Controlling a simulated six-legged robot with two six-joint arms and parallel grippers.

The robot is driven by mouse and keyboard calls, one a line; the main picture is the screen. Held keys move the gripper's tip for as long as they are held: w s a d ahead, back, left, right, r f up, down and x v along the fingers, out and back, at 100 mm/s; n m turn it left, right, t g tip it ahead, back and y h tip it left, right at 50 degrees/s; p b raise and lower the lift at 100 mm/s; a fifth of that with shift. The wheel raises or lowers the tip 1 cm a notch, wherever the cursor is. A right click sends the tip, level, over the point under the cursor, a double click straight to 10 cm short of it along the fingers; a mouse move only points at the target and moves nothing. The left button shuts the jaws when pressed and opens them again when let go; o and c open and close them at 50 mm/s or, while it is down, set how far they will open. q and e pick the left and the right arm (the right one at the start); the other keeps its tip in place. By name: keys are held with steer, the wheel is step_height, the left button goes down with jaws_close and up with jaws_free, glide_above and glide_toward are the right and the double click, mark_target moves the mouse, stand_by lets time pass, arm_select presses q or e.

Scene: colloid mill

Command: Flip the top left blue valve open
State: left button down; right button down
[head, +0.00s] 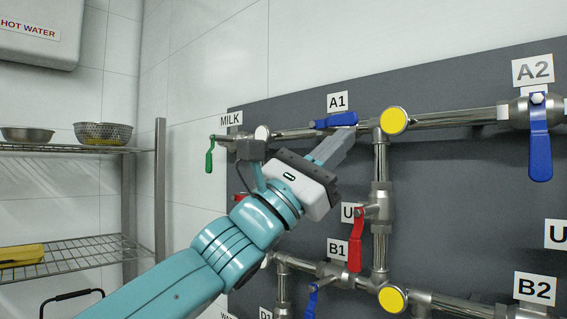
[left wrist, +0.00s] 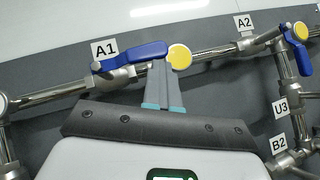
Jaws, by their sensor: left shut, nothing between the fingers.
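The blue valve handle under the A1 label (head: 336,120) lies roughly along its horizontal pipe at the upper left of the pipework. The same A1 handle shows in the left wrist view (left wrist: 137,54), with its free end towards a yellow disc. My left gripper (head: 343,137) is shut and empty, its fingertips just below the right end of this handle. In the left wrist view the gripper tips (left wrist: 161,64) overlap the handle's free end; I cannot tell whether they touch it. My right gripper is in neither view.
Another blue handle (head: 540,145) hangs down under A2. A yellow disc (head: 394,121) sits just right of my fingers. A red handle (head: 356,238) hangs below, and a green handle (head: 209,156) hangs at left. A wire shelf (head: 70,149) with bowls stands far left.

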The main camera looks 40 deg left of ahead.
arm_select(q)
steer(key=s+a+f+b, duration=0.1)
steer(key=s+f+b, duration=0.6)
steer(key=f+b, duration=0.2)
step_height(320, 180, down, 2)
stand_by(0.6)
